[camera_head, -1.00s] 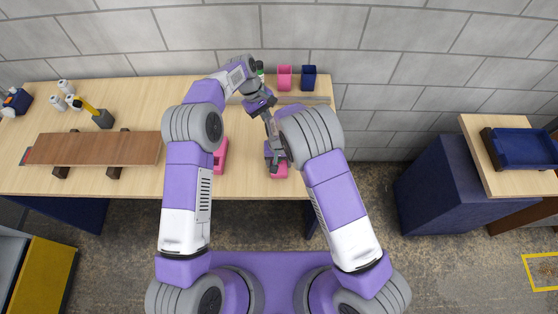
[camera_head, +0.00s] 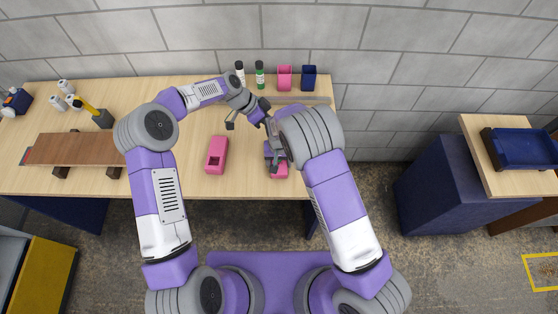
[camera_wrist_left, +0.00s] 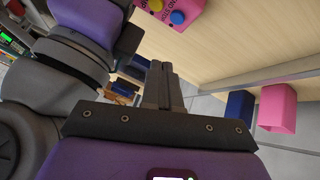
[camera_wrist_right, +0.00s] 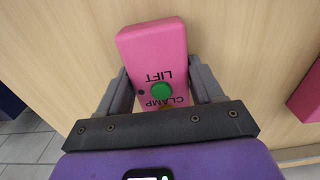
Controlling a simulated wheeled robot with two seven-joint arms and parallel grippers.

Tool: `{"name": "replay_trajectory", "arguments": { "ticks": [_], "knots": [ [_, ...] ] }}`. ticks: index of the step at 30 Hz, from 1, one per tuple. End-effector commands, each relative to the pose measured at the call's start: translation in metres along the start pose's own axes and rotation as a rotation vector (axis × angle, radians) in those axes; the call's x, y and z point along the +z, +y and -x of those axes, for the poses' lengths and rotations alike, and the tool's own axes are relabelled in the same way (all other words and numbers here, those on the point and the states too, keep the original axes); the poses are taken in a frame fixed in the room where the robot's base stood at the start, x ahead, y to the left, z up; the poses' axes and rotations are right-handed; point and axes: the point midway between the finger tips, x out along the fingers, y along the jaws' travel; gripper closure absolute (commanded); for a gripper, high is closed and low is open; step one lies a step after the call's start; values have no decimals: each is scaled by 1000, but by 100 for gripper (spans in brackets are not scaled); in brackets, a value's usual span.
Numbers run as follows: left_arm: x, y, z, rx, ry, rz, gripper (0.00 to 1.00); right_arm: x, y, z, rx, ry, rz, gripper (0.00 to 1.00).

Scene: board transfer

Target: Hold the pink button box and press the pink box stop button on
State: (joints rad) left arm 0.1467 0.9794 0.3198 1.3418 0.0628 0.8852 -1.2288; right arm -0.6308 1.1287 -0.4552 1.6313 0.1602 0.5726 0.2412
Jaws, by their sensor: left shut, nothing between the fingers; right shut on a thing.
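The pink button box (camera_head: 280,172) is held at the table's front right by my right gripper (camera_head: 275,163). In the right wrist view both fingers close on the box (camera_wrist_right: 150,45), which shows a green button (camera_wrist_right: 161,91) and the words LIFT and CLAMP. Its lower part is hidden by the gripper. A second pink box (camera_head: 217,152) lies on the table to the left. In the left wrist view its edge shows blue and yellow buttons (camera_wrist_left: 178,17). My left gripper (camera_head: 231,124) is shut and empty, behind and slightly right of the second box, not touching it.
A pink cup (camera_head: 285,77), a navy cup (camera_head: 308,77) and two bottles (camera_head: 260,75) stand at the table's back. A brown board (camera_head: 90,149) lies on supports at the left, near a yellow-handled hammer (camera_head: 92,110). A blue tray (camera_head: 525,147) sits far right.

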Motion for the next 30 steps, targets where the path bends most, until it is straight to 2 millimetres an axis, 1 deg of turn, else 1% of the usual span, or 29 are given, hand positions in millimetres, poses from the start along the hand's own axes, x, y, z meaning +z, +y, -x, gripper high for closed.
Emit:
{"name": "replay_trajectory", "arguments": {
  "ticks": [3,9,12,15,19,23,26,30],
  "knots": [
    [-4,4,3,-17,38,-222,100,0,0,0,0,1,0,71],
    [-12,11,9,-65,87,-605,100,0,0,0,0,1,0,71],
    [-16,14,13,-94,102,-771,100,0,0,0,0,1,0,71],
    [-20,16,15,-119,111,-902,100,0,0,0,0,1,0,71],
    [-23,18,18,-141,117,-1013,100,0,0,0,0,1,0,71],
    [-23,18,17,-151,118,-1058,100,0,0,0,0,1,0,71],
    [-19,17,12,-151,118,-1063,100,0,0,0,0,1,0,71],
    [-10,13,-2,-150,119,-1061,100,0,0,0,0,1,0,71]
  ]
}}
